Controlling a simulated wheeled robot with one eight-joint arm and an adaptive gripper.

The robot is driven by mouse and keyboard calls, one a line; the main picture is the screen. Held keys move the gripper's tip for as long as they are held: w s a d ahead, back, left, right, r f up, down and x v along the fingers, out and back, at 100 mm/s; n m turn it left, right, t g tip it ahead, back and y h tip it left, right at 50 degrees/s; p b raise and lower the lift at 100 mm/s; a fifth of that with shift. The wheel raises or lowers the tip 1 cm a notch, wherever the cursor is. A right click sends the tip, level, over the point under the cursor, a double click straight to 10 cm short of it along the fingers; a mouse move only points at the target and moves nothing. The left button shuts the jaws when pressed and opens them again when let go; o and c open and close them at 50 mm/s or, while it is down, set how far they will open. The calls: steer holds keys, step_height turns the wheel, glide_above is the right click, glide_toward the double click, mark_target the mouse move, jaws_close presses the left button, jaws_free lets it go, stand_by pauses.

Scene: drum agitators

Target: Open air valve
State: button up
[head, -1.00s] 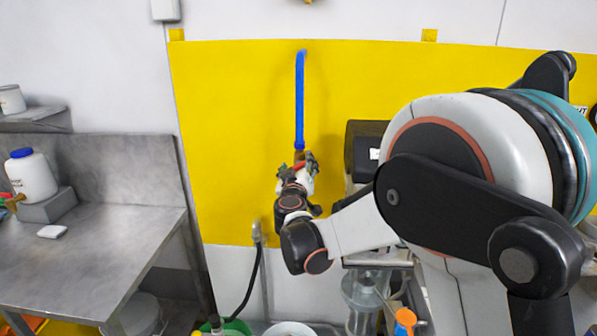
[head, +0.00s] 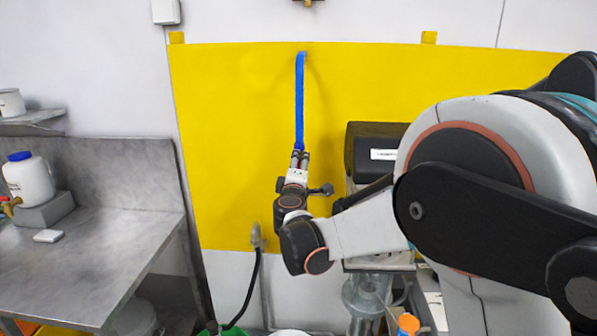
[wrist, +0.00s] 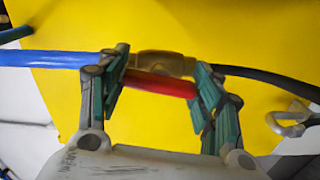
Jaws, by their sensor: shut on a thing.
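The air valve shows in the wrist view as a brass body (wrist: 163,63) with a red handle (wrist: 160,84) alongside it. A blue hose (wrist: 40,59) joins it on the left and a black hose (wrist: 268,80) runs off to the right. My gripper (wrist: 160,88) has one finger at each end of the red handle and is shut on it. In the head view, my gripper (head: 300,160) points up at the lower end of the blue hose (head: 299,100), before the yellow panel (head: 225,140). It hides the valve and handle there.
A dark box (head: 368,150) stands on equipment just right of my gripper. A metal bench (head: 100,220) with a blue-capped jar (head: 29,178) is at the left. A wall fitting with a black hose (head: 252,285) is below left. The panel left of the hose is clear.

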steer(key=shift+n, duration=0.8)
steer(key=o, duration=1.1)
steer(key=shift+s, duration=0.1)
steer(key=s, duration=1.1)
steer(key=shift+s+a, duration=0.25)
steer(key=shift+s, duration=0.15)
